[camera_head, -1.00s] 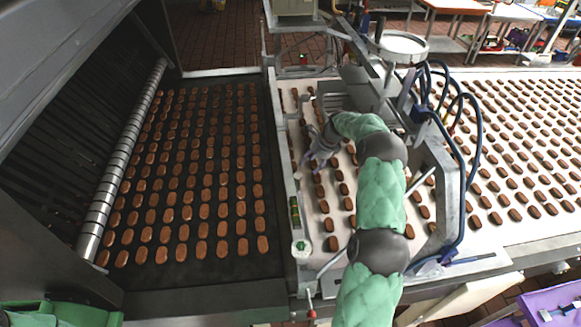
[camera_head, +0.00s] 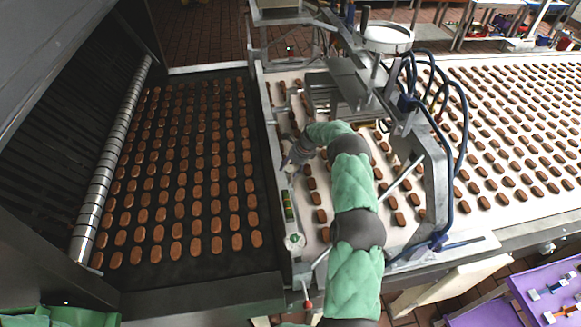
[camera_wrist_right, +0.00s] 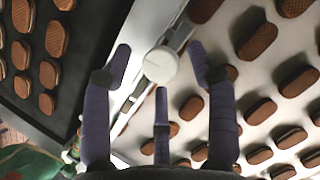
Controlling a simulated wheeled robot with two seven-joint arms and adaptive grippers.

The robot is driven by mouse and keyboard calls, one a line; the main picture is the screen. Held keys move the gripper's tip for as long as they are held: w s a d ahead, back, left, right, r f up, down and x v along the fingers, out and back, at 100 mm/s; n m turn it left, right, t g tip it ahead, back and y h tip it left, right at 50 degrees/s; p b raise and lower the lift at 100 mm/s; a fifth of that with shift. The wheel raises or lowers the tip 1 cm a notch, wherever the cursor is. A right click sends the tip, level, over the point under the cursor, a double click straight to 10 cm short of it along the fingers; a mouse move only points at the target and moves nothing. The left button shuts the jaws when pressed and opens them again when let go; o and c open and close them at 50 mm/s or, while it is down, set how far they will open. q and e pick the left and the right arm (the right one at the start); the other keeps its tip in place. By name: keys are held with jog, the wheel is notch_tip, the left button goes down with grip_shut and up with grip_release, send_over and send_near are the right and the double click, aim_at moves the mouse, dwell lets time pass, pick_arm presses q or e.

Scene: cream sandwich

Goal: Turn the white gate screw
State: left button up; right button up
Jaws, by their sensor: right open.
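The white gate screw (camera_wrist_right: 160,65) is a round, pale knob on the metal rail in the right wrist view. It lies ahead of the fingertips of my right gripper (camera_wrist_right: 160,80), roughly between the two outer fingers. The three purple-grey fingers are spread and hold nothing. In the head view my right gripper (camera_head: 291,158) is low over the rail between the dark and white belts, and its hand and fingers mostly hide this knob there. I cannot tell whether a finger touches it. My left gripper is out of view.
Brown biscuits lie in rows on the dark belt (camera_head: 262,262) and the white belt (camera_head: 480,215). Another round white knob (camera_head: 295,242) and a red-tipped lever (camera_head: 307,304) are at the rail's near end. A metal frame with blue hoses (camera_head: 462,125) stands right of my arm.

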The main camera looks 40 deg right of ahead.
jog(key=shift+f, duration=0.15)
jog(key=c, duration=1.1)
jog(key=n+b, duration=0.1)
jog(key=b, duration=0.2)
jog(key=shift+w+d+n, duration=0.1)
jog(key=shift+w+n, duration=0.05)
jog(key=shift+n, duration=0.15)
jog(key=shift+n+g+y+b, duration=0.4)
jog(key=shift+n+b, duration=0.2)
jog(key=shift+b, duration=0.15)
jog(key=shift+r, duration=0.2)
